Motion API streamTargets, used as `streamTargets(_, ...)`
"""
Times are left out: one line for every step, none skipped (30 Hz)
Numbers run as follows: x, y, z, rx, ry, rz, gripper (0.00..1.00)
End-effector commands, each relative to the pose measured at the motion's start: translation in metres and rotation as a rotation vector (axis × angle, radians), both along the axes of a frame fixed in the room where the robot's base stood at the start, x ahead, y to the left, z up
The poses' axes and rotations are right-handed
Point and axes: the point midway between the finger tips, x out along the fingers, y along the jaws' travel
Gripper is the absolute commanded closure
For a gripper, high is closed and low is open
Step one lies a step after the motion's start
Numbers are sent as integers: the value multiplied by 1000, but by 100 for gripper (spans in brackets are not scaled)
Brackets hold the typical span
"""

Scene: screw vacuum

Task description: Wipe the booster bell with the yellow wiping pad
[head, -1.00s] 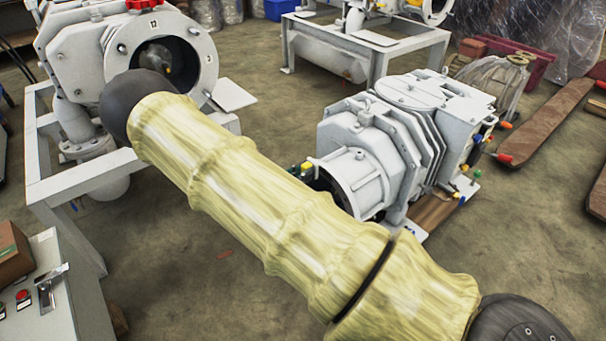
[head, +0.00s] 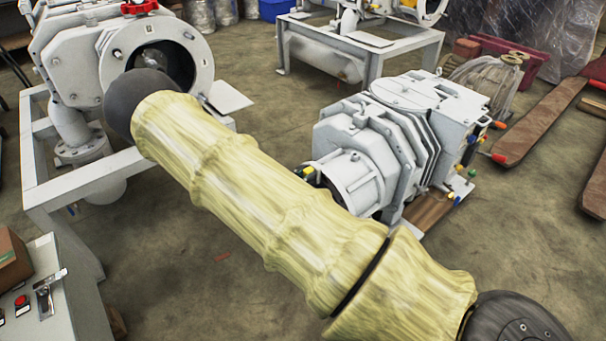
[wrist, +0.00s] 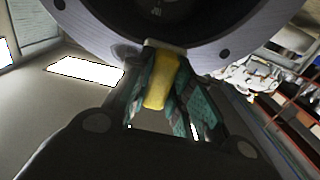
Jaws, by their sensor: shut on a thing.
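The booster bell (head: 362,178) is the pale, round, open front of the white machine in the middle of the head view. In the wrist view the bell's grey rim (wrist: 218,52) curves around a dark opening at the top. My gripper (wrist: 163,88) is shut on the yellow wiping pad (wrist: 160,82), between teal-lined fingers. The pad's upper end, with a pale edge, is at the bell's lower rim; I cannot tell if it touches. In the head view the pad (head: 308,171) is a small yellow patch beside the bell; my yellowish arm hides most of the gripper.
Another white machine with a round flange (head: 198,75) stands on a frame at upper left. A grey control box (head: 62,300) is at lower left. Wooden-topped forks (head: 550,125) lie at right. Floor between the machines is open.

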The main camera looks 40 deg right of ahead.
Motion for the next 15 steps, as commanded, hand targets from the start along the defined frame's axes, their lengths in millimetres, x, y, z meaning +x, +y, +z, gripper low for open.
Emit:
streamTargets(-4, 0, 2, 0, 1, -1, 98)
streamTargets(-6, 0, 1, 0, 2, -1, 98)
streamTargets(-8, -1, 1, 1, 2, -1, 98)
streamTargets(-9, 0, 1, 1, 2, -1, 98)
streamTargets(-10, 0, 0, 1, 2, -1, 98)
streamTargets(-10, 0, 0, 1, 1, -1, 98)
streamTargets(-11, 0, 0, 1, 1, -1, 98)
streamTargets(-11, 0, 0, 1, 1, 0, 98)
streamTargets(-12, -1, 0, 1, 1, -1, 98)
streamTargets(-13, -1, 0, 1, 1, -1, 98)
streamTargets(-14, -1, 1, 1, 1, -1, 98)
streamTargets(-17, -1, 1, 1, 1, 0, 98)
streamTargets(-18, -2, 1, 1, 2, 0, 98)
streamTargets(-20, -2, 1, 1, 2, 0, 98)
streamTargets(-23, -2, 1, 1, 2, 0, 98)
